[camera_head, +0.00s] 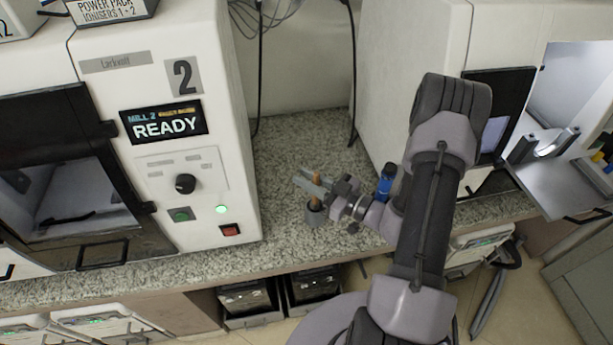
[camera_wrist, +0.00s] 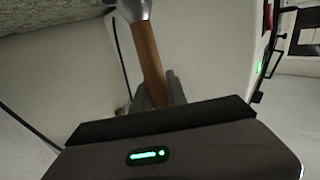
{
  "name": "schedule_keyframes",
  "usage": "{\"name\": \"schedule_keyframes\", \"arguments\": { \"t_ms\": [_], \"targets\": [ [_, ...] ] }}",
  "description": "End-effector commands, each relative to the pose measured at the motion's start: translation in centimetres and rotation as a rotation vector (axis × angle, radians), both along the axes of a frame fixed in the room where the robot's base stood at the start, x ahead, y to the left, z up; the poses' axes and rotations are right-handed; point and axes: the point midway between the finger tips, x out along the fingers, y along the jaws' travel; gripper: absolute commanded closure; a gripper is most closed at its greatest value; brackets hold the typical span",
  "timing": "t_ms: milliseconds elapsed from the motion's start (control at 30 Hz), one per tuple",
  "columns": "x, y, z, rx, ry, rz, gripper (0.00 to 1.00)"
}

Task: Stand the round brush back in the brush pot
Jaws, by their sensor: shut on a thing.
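The round brush (camera_head: 316,181) has an orange-brown wooden handle. My gripper (camera_head: 314,186) is shut on the handle and holds it nearly upright above the counter. In the wrist view the handle (camera_wrist: 149,58) runs from the fingers (camera_wrist: 160,92) to a silver-grey metal part (camera_wrist: 133,9) at the top edge, where the brush is cut off.
White mill 2 (camera_head: 170,70) stands close on the left. Another white cabinet (camera_head: 390,60) stands on the right. A blue object (camera_head: 386,182) is beside my wrist. Black cables (camera_head: 351,90) hang behind.

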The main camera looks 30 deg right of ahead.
Motion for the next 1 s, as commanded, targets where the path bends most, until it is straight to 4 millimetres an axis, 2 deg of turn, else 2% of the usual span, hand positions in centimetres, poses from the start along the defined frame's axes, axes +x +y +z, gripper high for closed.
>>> {"name": "schedule_keyframes", "arguments": {
  "t_ms": [67,100,200,667,767,1000],
  "targets": [
    [0.0,0.0,0.0,0.0,0.0,0.0,1.0],
    [0.0,0.0,0.0,0.0,0.0,0.0,0.74],
    [0.0,0.0,0.0,0.0,0.0,0.0,0.57],
    [-0.4,-0.3,0.1,0.001,0.0,-0.001,0.57],
    [-1.9,-1.2,0.2,0.001,0.002,-0.006,0.57],
    [-8.4,-4.8,0.3,0.0,0.0,-0.008,0.57]
  ]
}}
